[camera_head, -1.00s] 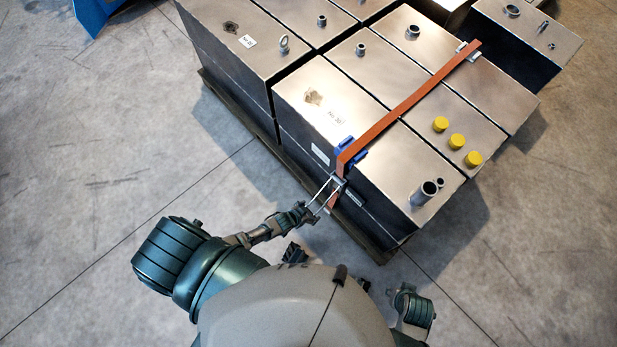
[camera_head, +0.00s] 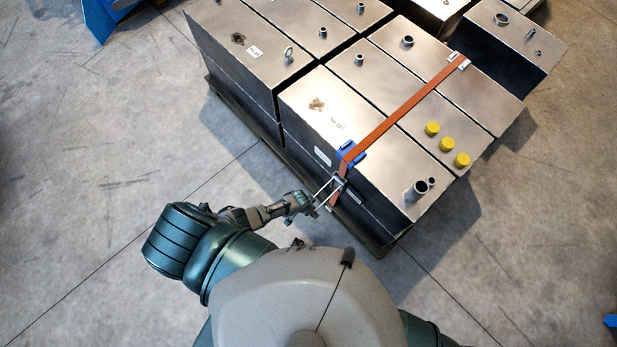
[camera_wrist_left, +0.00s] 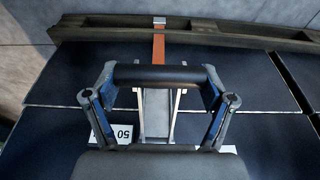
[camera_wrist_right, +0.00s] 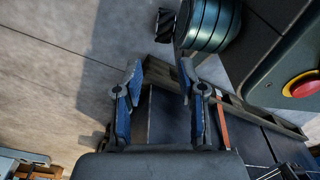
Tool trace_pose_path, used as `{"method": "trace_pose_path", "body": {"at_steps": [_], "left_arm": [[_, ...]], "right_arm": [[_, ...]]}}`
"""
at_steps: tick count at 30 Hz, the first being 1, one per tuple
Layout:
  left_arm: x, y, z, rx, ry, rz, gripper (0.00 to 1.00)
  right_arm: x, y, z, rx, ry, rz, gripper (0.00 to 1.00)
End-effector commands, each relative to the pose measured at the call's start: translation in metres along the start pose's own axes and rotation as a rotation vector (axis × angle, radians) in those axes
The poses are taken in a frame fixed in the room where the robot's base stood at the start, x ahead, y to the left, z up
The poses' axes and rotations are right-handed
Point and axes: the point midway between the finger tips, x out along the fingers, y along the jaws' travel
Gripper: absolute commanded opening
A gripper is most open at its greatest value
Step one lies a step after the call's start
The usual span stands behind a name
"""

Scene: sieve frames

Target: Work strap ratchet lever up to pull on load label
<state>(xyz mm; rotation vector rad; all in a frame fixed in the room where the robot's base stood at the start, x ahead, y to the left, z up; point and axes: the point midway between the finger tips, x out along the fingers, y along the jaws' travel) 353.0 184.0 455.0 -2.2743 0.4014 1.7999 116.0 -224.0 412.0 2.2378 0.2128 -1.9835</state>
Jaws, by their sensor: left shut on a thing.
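The orange strap (camera_head: 400,113) runs over the metal boxes and down their near side past a blue corner guard (camera_head: 352,157). The ratchet lever (camera_head: 326,190) is a silver frame on the strap, sticking out from the side face. My left gripper (camera_head: 312,206) is shut on its black grip bar (camera_wrist_left: 160,75), which lies across between the blue finger pads. White labels show on the side face, one left of the strap (camera_head: 322,157) and one marked 50 (camera_wrist_left: 104,134), partly covered by a finger. My right gripper (camera_wrist_right: 165,98) is open and empty, hidden in the head view.
The boxes stand on a wooden pallet (camera_head: 243,113). Yellow caps (camera_head: 447,143) and pipe stubs (camera_head: 417,190) stick up from the box tops. A red button (camera_wrist_right: 301,84) shows at upper right in the right wrist view. The concrete floor at left (camera_head: 100,190) is clear.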

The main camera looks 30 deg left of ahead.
Motion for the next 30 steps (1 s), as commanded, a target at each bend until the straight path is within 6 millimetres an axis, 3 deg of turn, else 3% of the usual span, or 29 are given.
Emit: {"method": "trace_pose_path", "body": {"at_steps": [1, 12, 27, 28, 30], "left_arm": [[-0.009, -0.001, -0.012, 0.001, 0.020, 0.000, 0.20], [-0.022, 0.000, -0.016, 0.001, 0.027, 0.000, 0.21], [-0.022, 0.000, -0.016, 0.000, 0.026, 0.000, 0.20], [-0.022, 0.000, -0.016, 0.000, 0.026, 0.000, 0.90], [-0.022, 0.000, -0.015, 0.000, 0.023, 0.000, 1.00]], "right_arm": [[-0.001, 0.000, 0.009, -0.001, -0.007, 0.000, 0.40], [0.008, 0.000, 0.053, -0.007, -0.025, -0.001, 0.40], [0.010, 0.000, 0.059, -0.008, -0.027, -0.001, 0.40], [0.010, 0.000, 0.059, -0.008, -0.027, -0.001, 0.40], [0.010, 0.000, 0.059, -0.008, -0.027, -0.001, 0.40]]}}
